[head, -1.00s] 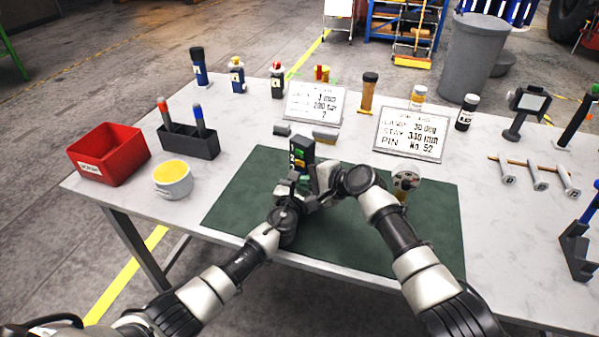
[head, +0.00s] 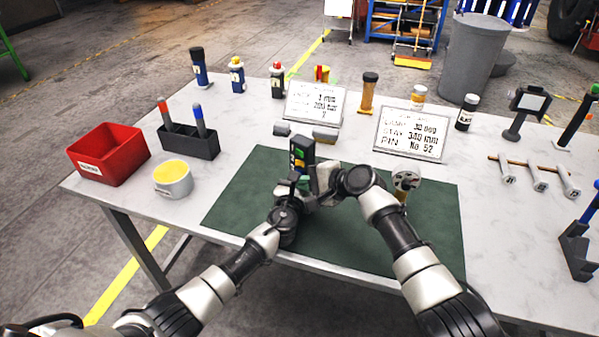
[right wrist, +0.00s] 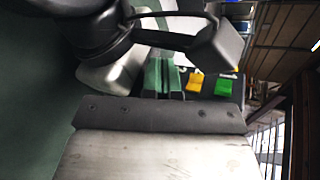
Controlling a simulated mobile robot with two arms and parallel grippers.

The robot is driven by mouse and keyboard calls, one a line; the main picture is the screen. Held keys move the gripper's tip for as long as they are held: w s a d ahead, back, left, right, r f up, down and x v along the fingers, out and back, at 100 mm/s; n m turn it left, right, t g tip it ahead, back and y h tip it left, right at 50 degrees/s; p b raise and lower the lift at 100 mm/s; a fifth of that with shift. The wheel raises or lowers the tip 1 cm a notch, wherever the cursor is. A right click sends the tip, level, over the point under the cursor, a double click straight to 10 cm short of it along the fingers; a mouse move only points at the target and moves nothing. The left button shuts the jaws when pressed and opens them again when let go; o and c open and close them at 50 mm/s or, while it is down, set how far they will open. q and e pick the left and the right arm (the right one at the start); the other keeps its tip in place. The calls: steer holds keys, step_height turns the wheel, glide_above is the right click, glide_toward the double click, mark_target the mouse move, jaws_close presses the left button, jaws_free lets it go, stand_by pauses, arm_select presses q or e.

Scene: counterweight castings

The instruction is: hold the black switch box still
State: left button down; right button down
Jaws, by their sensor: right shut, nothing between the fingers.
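The black switch box (head: 301,150) stands upright over the green mat (head: 240,195), with green and yellow buttons on its face. In the right wrist view the box (right wrist: 218,98) shows its yellow and green buttons close up. My left gripper (head: 292,185) is at the lower part of the box; its fingers are mostly hidden, so its grip is unclear. A dark finger of it shows beside the box in the right wrist view. My right gripper (head: 312,184) is shut and empty, close by the box's lower right. Its green fingertips (right wrist: 165,76) lie together beside the box.
A red bin (head: 108,155), a yellow-filled cup (head: 173,180) and a marker holder (head: 190,142) stand at left. Two text boards (head: 412,134) stand behind the mat. A round-headed tool (head: 405,182) is right of my right wrist.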

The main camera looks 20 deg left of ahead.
arm_select(q)
steer(key=shift+f, duration=0.1)
arm_select(e)
steer(key=shift+w, duration=0.1)
stand_by(0.6)
steer(key=shift+w+a, duration=0.25)
steer(key=shift+w, duration=0.15)
stand_by(0.3)
arm_select(q)
steer(key=shift+d, duration=0.2)
arm_select(e)
steer(key=shift+w+a, duration=0.1)
steer(key=shift+w, duration=0.2)
arm_select(q)
steer(key=shift+s+d, duration=0.1)
arm_select(e)
steer(key=shift+f, duration=0.1)
stand_by(0.4)
arm_select(q)
steer(key=shift+f, duration=0.1)
steer(key=shift+a, duration=0.2)
steer(key=shift+f, duration=0.1)
arm_select(e)
steer(key=shift+s+d+f, duration=0.1)
steer(key=shift+s+d, duration=0.25)
steer(key=shift+s, duration=0.45)
